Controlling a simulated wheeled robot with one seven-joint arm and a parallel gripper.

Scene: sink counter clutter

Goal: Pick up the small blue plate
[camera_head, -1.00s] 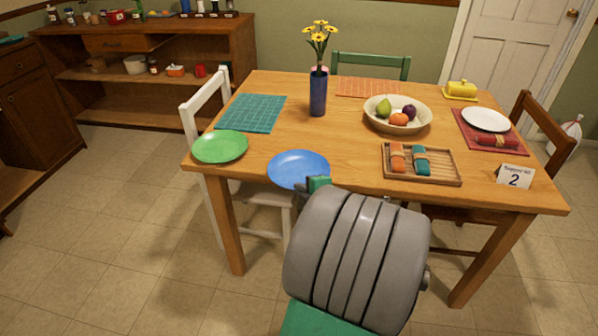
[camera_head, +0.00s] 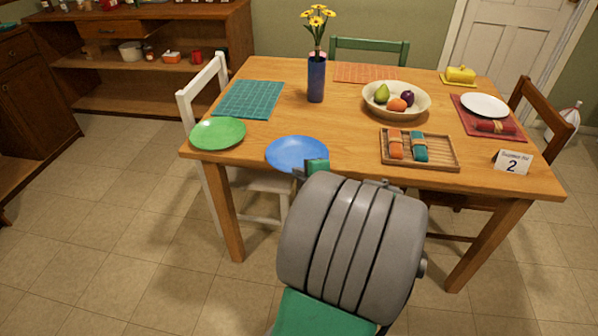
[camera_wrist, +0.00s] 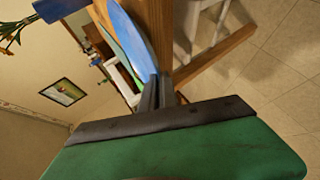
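The small blue plate (camera_head: 295,152) is at the near edge of the wooden table, left of centre, with its near rim at or past the edge. My gripper (camera_head: 312,170) is at its near right rim, partly hidden by my wrist. In the wrist view the plate (camera_wrist: 136,40) shows nearly edge-on. My gripper's dark fingers (camera_wrist: 158,92) are close together there, with the plate's rim running in between them. The fingers look shut on the rim. I cannot tell whether the plate is clear of the tabletop.
A green plate (camera_head: 217,133) lies left of the blue one. A blue vase (camera_head: 316,80), a fruit bowl (camera_head: 376,112), a wooden tray (camera_head: 443,160) and a number card (camera_head: 512,162) stand on the table (camera_head: 340,140). A white chair (camera_head: 262,180) is under the left side.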

